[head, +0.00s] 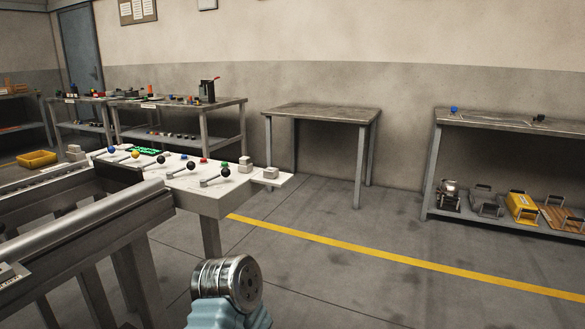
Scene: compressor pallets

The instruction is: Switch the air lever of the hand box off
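A white panel (212,204) on a stand is at the left of centre in the head view. Several small levers stand on it in a row. Their knobs are a blue one (111,149), a yellow one (135,154), and black ones, the nearest at the right (226,172). The lever arms lie at a slant. I cannot tell which lever is the air lever of the hand box, or its on or off position. Neither gripper's fingers show in this view.
A dark metal frame with a rail (85,217) fills the left foreground. Grey blocks (271,172) sit at the panel's right end. An empty table (320,112) stands behind. A shelf table (490,122) is at the right. The floor between is clear, crossed by a yellow line (400,258).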

